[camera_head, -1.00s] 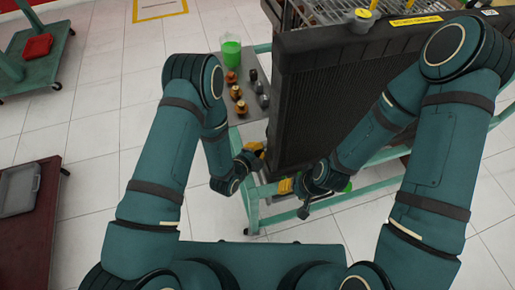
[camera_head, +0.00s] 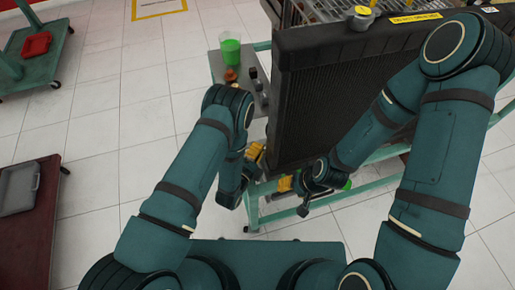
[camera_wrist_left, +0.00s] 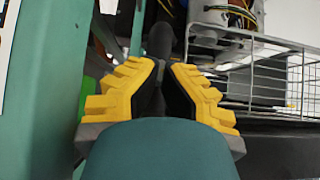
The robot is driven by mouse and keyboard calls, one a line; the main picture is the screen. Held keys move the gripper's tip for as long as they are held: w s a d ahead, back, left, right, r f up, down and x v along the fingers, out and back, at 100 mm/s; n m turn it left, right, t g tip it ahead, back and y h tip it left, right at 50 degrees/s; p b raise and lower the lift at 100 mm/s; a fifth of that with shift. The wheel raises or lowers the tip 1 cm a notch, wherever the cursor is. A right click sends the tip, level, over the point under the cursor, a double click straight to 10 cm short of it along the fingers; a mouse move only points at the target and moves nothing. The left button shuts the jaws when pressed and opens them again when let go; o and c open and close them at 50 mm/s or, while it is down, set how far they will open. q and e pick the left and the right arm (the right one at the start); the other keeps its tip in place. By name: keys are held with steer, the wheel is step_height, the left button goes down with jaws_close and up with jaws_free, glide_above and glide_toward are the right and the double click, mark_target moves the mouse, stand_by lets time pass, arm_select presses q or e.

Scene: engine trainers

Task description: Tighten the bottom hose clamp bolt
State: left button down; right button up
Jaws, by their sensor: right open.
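The hose clamp and its bolt are too small or hidden to make out. The black radiator (camera_head: 330,95) stands on the teal trainer frame. My left gripper (camera_head: 256,153), with yellow fingers, is at the radiator's lower left edge. In the left wrist view its fingers (camera_wrist_left: 166,72) point at a dark, hose-like cylinder (camera_wrist_left: 160,38). The cylinder lies at or between the fingertips, and I cannot tell whether they grip it. My right gripper (camera_head: 286,184) is open, lower and to the right, near the frame's lower bar. What lies between its fingers is not visible.
A side shelf (camera_head: 238,88) holds a beaker of green liquid (camera_head: 230,48) and small parts. A wire basket (camera_wrist_left: 275,75) is at the right in the left wrist view. A dark red cart (camera_head: 48,215) stands at left. Tiled floor between is clear.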

arm_select(q)
steer(key=shift+d+r, duration=0.15)
steer(key=shift+d, duration=0.25)
steer(key=c, duration=0.9)
jaws_free()
steer(key=shift+w+d, duration=0.1)
steer(key=shift+a, duration=0.25)
step_height(320, 180, up, 10)
steer(key=shift+d+f, duration=0.1)
